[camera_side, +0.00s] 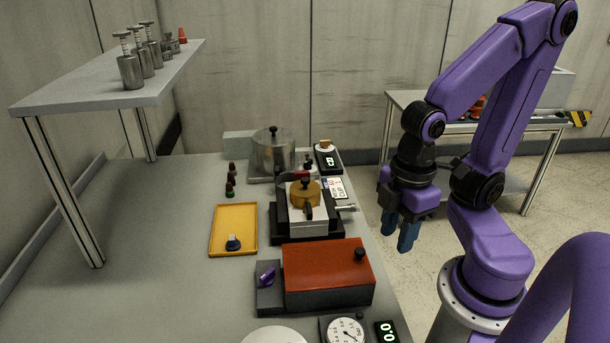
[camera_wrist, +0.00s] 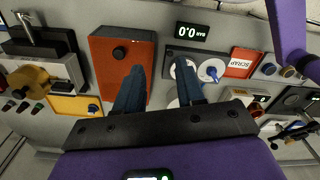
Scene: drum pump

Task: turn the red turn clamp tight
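A fixture (camera_side: 318,222) with a dark base stands mid-bench in the side view and holds a brass-coloured round body (camera_side: 304,197) with a black knob on top. A small red part (camera_side: 299,174) shows behind the brass body; I cannot tell for sure that it is the turn clamp, or how far it is turned. In the wrist view the brass body (camera_wrist: 30,82) is at the left edge, with no clear red clamp. My gripper (camera_side: 400,236) is open and empty, off the bench's right edge and apart from the fixture.
A red-orange box (camera_side: 328,272) with a black knob stands in front of the fixture. A yellow tray (camera_side: 233,246) lies left of it, and a metal pot (camera_side: 273,152) stands behind. A gauge (camera_side: 345,331) and display (camera_side: 387,332) are at the front. A raised shelf (camera_side: 100,88) is at left.

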